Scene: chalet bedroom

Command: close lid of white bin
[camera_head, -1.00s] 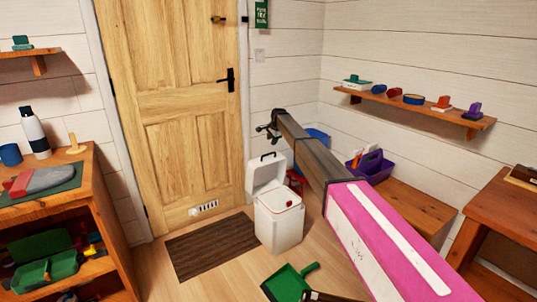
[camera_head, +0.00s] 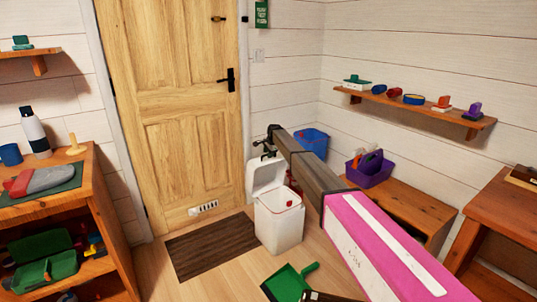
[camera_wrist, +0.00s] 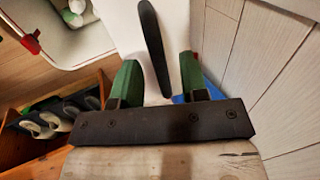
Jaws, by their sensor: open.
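The white bin (camera_head: 278,225) stands on the floor by the door mat, its lid (camera_head: 266,176) raised upright on the left side of its opening. My gripper (camera_head: 266,152) is at the top edge of the lid. In the wrist view the lid (camera_wrist: 180,22) is a white panel with a black handle (camera_wrist: 152,45). My open gripper (camera_wrist: 157,75) shows two green fingers, one on each side of the handle's lower end in the picture. I cannot tell whether they touch it. Part of the bin's open inside (camera_wrist: 85,40) shows at upper left.
A brown mat (camera_head: 212,245) lies before the wooden door (camera_head: 180,110). A green dustpan (camera_head: 288,284) is on the floor in front of the bin.

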